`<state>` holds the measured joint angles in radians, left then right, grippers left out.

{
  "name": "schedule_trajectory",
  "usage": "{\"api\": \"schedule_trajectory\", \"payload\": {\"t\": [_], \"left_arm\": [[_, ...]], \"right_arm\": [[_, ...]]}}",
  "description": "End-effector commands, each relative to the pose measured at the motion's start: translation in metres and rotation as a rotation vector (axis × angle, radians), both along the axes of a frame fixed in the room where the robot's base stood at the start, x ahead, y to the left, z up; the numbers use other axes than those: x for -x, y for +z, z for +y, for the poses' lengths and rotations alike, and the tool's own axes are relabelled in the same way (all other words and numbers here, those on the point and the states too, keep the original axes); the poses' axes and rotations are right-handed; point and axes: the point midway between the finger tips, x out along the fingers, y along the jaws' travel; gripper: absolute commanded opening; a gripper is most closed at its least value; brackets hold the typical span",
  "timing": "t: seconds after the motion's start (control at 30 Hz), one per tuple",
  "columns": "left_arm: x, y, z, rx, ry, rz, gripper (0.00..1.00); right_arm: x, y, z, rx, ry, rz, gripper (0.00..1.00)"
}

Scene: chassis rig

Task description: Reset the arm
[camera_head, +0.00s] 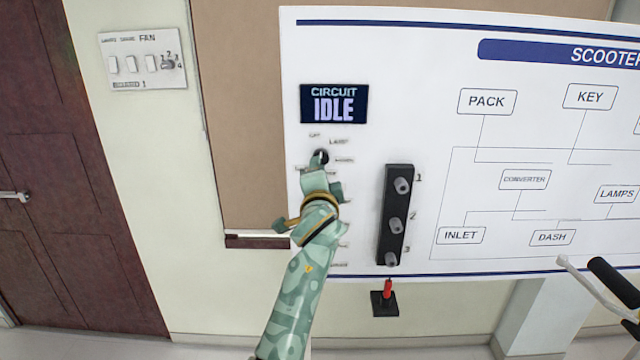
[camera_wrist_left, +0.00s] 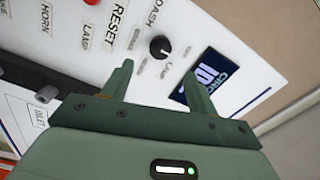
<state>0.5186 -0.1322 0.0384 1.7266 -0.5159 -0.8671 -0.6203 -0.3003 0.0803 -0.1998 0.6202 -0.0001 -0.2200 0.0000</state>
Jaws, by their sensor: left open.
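My left arm reaches up to the white circuit board (camera_head: 350,40), with its gripper (camera_head: 318,165) at the column of controls under the display. The left wrist view shows the left gripper (camera_wrist_left: 160,85) open and empty, its two fingers apart. A black round knob (camera_wrist_left: 160,47) lies just beyond the fingertips, and it shows in the head view (camera_head: 321,156) at the tip of the gripper. The display (camera_head: 334,104) reads CIRCUIT IDLE. A RESET label (camera_wrist_left: 117,25) is left of the knob in the wrist view. The arm hides several controls in the head view. My right gripper is not in view.
A black strip (camera_head: 396,215) with three grey knobs is right of the arm. A red plug in a black holder (camera_head: 386,304) sits below it. A fan switch panel (camera_head: 143,60) is on the left wall beside a brown door (camera_head: 60,200). Handlebars (camera_head: 610,280) stand at lower right.

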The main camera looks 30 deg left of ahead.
Motion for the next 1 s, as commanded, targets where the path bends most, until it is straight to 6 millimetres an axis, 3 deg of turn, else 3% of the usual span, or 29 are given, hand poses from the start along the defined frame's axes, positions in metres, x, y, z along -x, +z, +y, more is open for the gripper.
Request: {"api": "schedule_trajectory", "payload": {"t": [0.23,0.73,0.83,0.93,1.0], "left_arm": [[0.023,-0.001,-0.011,0.000,0.001,0.002,0.59],[0.024,0.000,-0.011,0.003,0.001,-0.001,0.59],[0.021,0.004,-0.016,0.070,-0.025,-0.057,0.59],[0.000,-0.024,-0.040,0.228,-0.125,-0.087,0.59],[-0.013,-0.063,-0.058,0.334,-0.188,-0.066,0.59]], "right_arm": [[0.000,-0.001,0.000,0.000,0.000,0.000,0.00],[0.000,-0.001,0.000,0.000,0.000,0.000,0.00],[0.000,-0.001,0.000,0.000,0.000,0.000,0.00],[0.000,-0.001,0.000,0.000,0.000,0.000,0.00],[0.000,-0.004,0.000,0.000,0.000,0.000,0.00]]}}
